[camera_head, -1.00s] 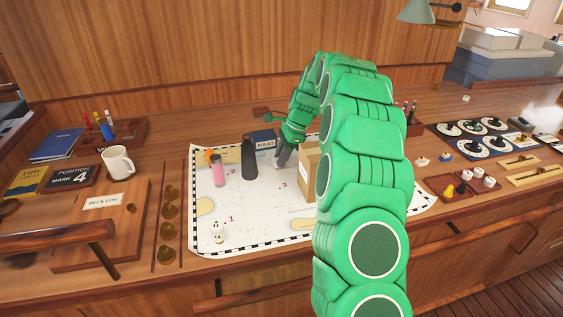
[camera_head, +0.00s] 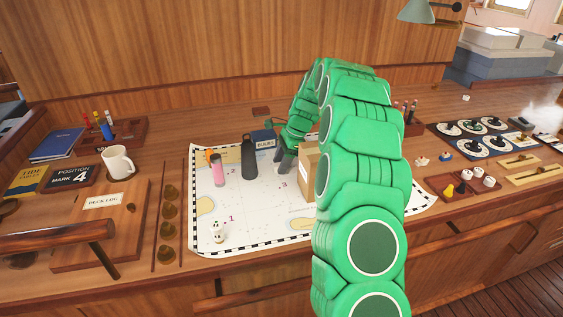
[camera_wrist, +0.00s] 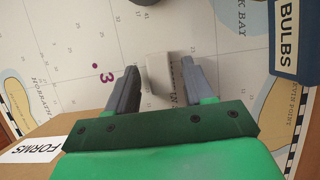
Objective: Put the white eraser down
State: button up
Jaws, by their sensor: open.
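The white eraser (camera_wrist: 158,74) shows in the wrist view as a pale block on the chart, near the printed mark 3. My gripper (camera_wrist: 157,80) is open, with one grey finger on each side of the eraser and visible gaps beside it. In the head view my gripper (camera_head: 284,161) is low over the chart (camera_head: 250,208), between the dark bottle and the brown box. The eraser is hidden there. I cannot tell from the wrist view whether it lies fully flat.
A brown box (camera_head: 307,180) labelled FORMS (camera_wrist: 37,150) stands close to my gripper. A BULBS box (camera_head: 263,139), a dark bottle (camera_head: 248,158) and a pink bottle (camera_head: 218,170) stand nearby. A small white figure (camera_head: 218,231) is at the chart's front left. The chart's middle front is clear.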

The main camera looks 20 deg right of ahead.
jog(key=v, duration=1.2)
